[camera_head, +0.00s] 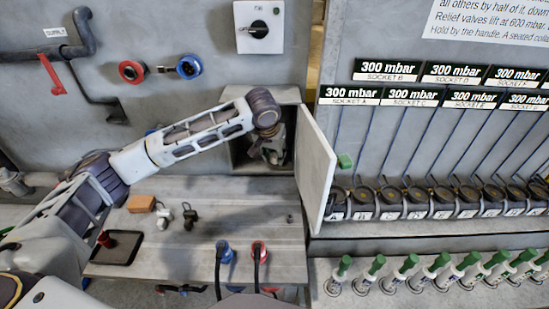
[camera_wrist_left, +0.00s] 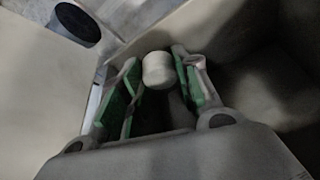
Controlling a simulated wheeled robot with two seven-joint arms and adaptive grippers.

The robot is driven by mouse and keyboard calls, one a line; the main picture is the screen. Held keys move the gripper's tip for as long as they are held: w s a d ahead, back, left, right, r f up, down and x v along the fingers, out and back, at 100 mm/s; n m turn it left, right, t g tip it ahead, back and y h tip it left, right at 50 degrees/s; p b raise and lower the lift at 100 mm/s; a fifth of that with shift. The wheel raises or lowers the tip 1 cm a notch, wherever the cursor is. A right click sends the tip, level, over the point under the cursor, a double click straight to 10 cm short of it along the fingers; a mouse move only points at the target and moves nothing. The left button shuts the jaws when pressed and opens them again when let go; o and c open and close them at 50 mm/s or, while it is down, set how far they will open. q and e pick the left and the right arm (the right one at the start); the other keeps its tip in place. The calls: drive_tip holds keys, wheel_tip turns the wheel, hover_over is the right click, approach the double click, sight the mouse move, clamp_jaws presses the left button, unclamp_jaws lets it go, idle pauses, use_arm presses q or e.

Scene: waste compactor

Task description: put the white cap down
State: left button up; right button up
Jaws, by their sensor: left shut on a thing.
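My left gripper (camera_head: 272,150) reaches into a small open wall cabinet (camera_head: 237,152), partly hidden by its own wrist in the head view. In the left wrist view, the left gripper (camera_wrist_left: 156,62) has its green-padded fingers on either side of the pale, rounded white cap (camera_wrist_left: 158,72) and is shut on it. The cap sits near the fingertips, close to the cabinet's inner walls. Whether it touches a surface below cannot be told. In the head view the cap cannot be made out. My right gripper is not in view.
The cabinet door (camera_head: 316,165) stands open to the right of the gripper. Below is a bench (camera_head: 230,190) with an orange block (camera_head: 141,203), a dark tray (camera_head: 118,248) and small fittings. Rows of labelled sockets and green-topped plugs (camera_head: 377,264) fill the right.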

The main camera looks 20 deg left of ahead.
use_arm(q)
drive_tip(key=shift+f, duration=0.9)
drive_tip(key=o, duration=0.7)
drive_tip(key=shift+f, duration=0.1)
drive_tip(key=shift+v, duration=3.9)
